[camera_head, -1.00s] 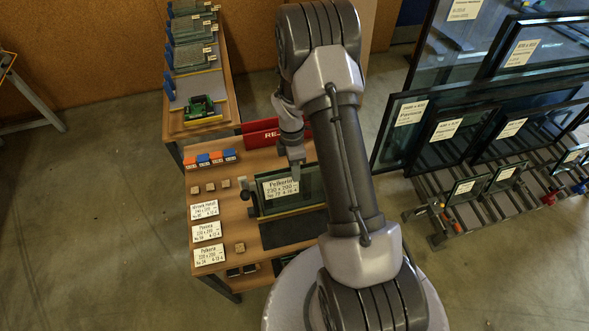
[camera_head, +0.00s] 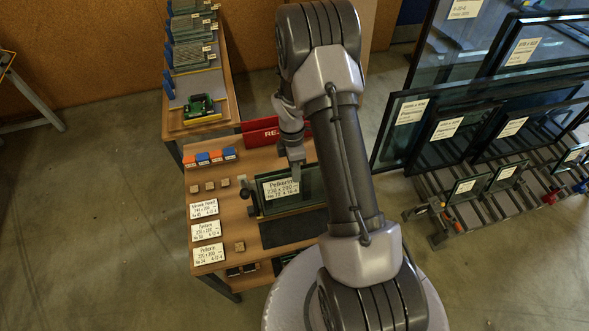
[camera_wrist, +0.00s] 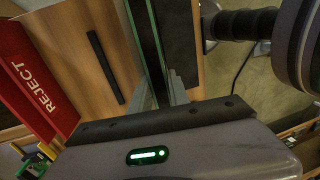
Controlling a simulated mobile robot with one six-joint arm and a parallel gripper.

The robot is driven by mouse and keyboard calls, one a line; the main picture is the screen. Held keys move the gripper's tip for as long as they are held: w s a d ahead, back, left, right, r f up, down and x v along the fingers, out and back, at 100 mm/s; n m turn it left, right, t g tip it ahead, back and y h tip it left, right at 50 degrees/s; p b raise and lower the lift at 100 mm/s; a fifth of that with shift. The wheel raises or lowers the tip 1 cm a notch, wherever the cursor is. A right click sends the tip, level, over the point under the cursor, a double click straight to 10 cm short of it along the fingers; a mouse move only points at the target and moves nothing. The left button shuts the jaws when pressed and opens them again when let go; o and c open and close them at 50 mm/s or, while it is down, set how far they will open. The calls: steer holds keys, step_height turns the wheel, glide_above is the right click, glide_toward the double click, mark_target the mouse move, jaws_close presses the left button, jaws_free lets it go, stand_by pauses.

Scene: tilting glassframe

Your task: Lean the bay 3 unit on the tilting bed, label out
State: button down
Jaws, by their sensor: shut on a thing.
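A small glass unit (camera_head: 310,188) with a dark frame stands nearly upright on the wooden bench. Its white label (camera_head: 281,189) faces the head camera and begins "Pelkeria". My gripper (camera_head: 297,182) is at its top edge, shut on it; the fingertips are partly hidden in the head view. In the wrist view the unit shows edge-on as a green strip (camera_wrist: 143,45), running down to the jaws (camera_wrist: 173,90). A dark flat pad (camera_head: 290,230) lies in front of the unit, perhaps part of the tilting bed. I cannot tell which bay the unit came from.
A red REJECT box (camera_head: 262,131) stands behind the unit. Orange and blue blocks (camera_head: 210,158), small wooden blocks and white label cards (camera_head: 206,230) lie at left. Large framed panes (camera_head: 420,130) lean on a rack at right. My arm hides the bench's right side.

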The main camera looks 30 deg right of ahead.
steer(key=c, duration=1.2)
jaws_free()
steer(key=shift+o, duration=0.2)
step_height(320, 180, up, 17)
steer(key=w+p, duration=0.1)
steer(key=w, duration=0.2)
steer(key=shift+d+p, duration=0.4)
steer(key=shift+r, duration=0.1)
